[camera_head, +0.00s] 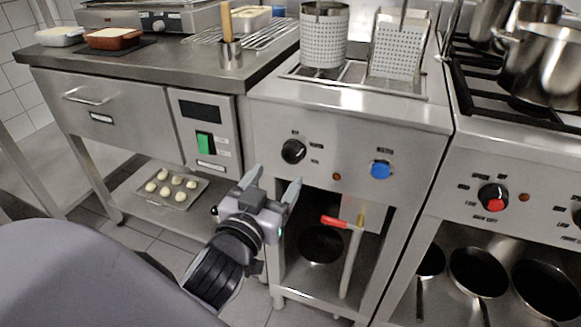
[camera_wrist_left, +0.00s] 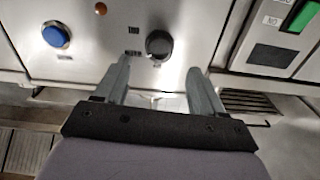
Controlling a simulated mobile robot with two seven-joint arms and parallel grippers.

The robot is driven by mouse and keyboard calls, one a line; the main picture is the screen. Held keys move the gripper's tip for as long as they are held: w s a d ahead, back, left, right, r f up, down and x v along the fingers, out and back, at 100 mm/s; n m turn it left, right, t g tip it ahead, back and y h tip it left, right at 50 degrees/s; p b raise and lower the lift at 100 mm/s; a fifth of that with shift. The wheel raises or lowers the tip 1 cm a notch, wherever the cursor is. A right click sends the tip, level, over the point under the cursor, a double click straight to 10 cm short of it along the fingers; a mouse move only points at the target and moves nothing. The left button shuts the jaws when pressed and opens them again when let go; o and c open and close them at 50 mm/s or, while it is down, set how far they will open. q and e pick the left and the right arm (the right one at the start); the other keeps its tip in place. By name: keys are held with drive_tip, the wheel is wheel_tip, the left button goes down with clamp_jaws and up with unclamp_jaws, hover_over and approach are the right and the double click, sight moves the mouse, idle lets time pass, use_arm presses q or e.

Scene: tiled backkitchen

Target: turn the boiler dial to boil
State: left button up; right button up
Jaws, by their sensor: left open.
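The boiler dial is a black round knob (camera_head: 293,151) on the steel front of the boiler, with small labels around it too small to read for certain. It also shows in the left wrist view (camera_wrist_left: 159,45), just ahead of the fingertips. I cannot tell for certain which label it points to. My left gripper (camera_head: 274,178) is open and empty, below and slightly left of the dial in the head view. In the left wrist view its two fingers (camera_wrist_left: 159,68) stand apart, with the dial between their lines and beyond the tips. My right gripper is not in view.
A blue knob (camera_head: 381,169) and a small orange lamp (camera_head: 337,176) sit right of the dial. A red-handled valve (camera_head: 336,222) is below. A green switch (camera_head: 205,143) is on the left panel. Perforated baskets (camera_head: 324,38) stand on top; a stove with a red-marked knob (camera_head: 493,197) is right.

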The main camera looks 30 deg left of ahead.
sight(290, 157)
use_arm(q)
drive_tip(key=shift+x, duration=3.5)
drive_tip(key=c, duration=1.1)
drive_tip(key=shift+o, duration=0.2)
